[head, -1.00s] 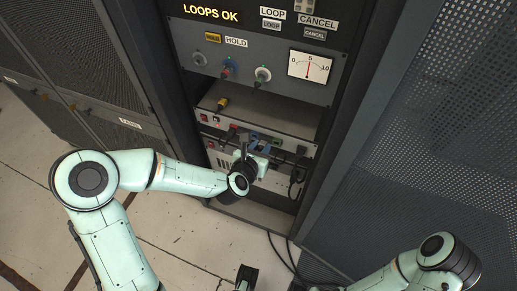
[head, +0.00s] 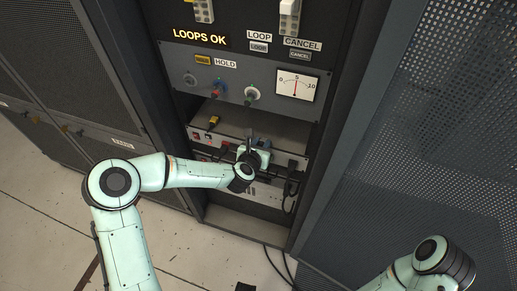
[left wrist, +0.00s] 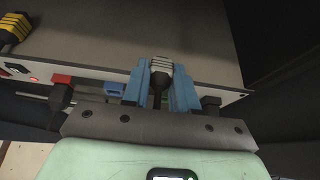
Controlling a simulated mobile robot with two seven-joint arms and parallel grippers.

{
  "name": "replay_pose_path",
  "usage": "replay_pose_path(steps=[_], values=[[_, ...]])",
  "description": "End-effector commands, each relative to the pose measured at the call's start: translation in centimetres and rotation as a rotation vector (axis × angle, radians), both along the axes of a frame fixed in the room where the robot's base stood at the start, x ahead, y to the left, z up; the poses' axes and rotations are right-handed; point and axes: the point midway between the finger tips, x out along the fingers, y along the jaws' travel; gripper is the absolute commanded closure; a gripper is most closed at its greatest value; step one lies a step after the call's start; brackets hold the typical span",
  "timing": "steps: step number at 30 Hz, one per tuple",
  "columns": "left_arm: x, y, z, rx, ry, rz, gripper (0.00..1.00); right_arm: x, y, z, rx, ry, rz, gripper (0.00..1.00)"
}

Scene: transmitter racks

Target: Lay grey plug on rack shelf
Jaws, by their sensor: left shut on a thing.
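My left gripper (head: 262,146) is at the rack, in front of the shelf's front edge. In the left wrist view its blue fingers (left wrist: 161,85) are shut on the grey plug (left wrist: 161,66), which has a ribbed light body and a dark lower end. The plug's tip points toward the shelf, and whether it touches the surface I cannot tell. The rack shelf (head: 275,125) is a bare grey surface under the meter panel; it also fills the upper left wrist view (left wrist: 100,40). My right gripper is out of view.
A yellow-and-black plug (head: 213,122) lies at the shelf's left; it also shows in the left wrist view (left wrist: 14,28). Red and blue sockets line the front strip below. Dark cables (head: 291,190) hang at the right. The shelf's middle and right look clear.

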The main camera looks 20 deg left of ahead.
Motion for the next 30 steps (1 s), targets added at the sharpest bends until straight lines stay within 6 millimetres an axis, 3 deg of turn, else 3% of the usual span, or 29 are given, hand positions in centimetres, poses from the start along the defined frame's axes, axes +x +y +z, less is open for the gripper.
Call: replay_pose_path(steps=[3, 15, 30], values=[[1.3, -0.1, 0.1, -0.001, 0.0, 0.0, 1.0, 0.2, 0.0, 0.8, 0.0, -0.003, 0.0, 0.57], [5.0, -0.2, -0.7, 0.0, 0.0, -0.001, 1.0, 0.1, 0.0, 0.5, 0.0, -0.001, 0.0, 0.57], [6.2, -0.3, -0.9, 0.001, 0.001, -0.002, 1.0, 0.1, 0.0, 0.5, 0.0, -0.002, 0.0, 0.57]])
